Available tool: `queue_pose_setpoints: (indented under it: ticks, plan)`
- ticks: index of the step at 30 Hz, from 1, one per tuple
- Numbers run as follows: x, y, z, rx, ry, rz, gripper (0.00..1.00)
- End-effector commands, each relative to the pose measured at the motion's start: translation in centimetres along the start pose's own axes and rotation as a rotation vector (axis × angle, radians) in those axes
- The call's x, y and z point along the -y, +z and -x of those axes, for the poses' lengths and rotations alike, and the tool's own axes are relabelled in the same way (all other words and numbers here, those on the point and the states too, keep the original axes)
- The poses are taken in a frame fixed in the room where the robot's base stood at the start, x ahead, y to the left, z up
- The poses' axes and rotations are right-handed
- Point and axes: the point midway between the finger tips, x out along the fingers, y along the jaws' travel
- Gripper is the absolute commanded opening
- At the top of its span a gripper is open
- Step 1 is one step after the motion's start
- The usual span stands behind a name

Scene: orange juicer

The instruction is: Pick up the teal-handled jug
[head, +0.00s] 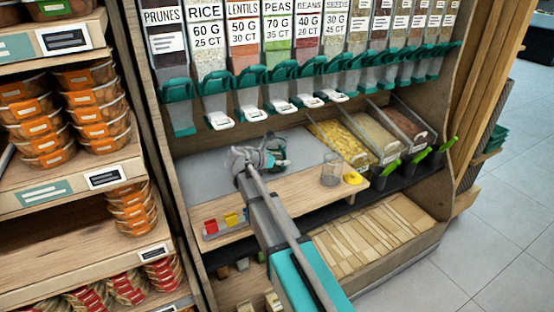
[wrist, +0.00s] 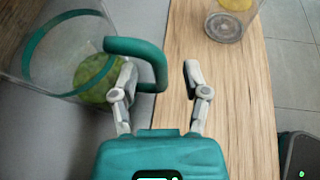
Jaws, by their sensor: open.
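The teal-handled jug (wrist: 55,52) is clear with a teal band, and something green shows in its bottom. It stands on the grey surface at the left of the wrist view, its teal handle (wrist: 148,55) pointing right. In the head view the jug (head: 277,150) is partly hidden behind my gripper (head: 255,158). My gripper (wrist: 162,82) is open. Its left finger is close beside the handle's lower end, and its right finger is clear of the handle over the wooden board. I cannot tell whether the left finger touches the handle.
A clear glass (head: 331,170) stands on the wooden board (head: 290,191), with a yellow ring-shaped thing (head: 352,178) to its right. Small red and yellow items (head: 231,219) sit at the board's left end. Dispensers (head: 290,85) hang above, and grain bins (head: 342,142) stand to the right.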

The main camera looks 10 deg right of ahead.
Motion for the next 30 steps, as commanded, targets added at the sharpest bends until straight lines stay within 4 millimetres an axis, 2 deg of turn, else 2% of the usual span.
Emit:
queue_pose_setpoints:
  ticks: [3,6,22,23,30]
  plan:
    - [-0.03,-0.09,-1.18,0.0,-0.001,0.0,0.6]
    - [0.0,-0.01,-1.53,0.0,-0.001,0.0,0.6]
    - [0.01,0.04,-1.51,0.0,0.0,0.0,0.6]
    - [0.01,0.04,-1.51,0.0,0.0,0.0,0.58]
    - [0.07,0.09,-1.63,0.0,-0.001,0.0,0.13]
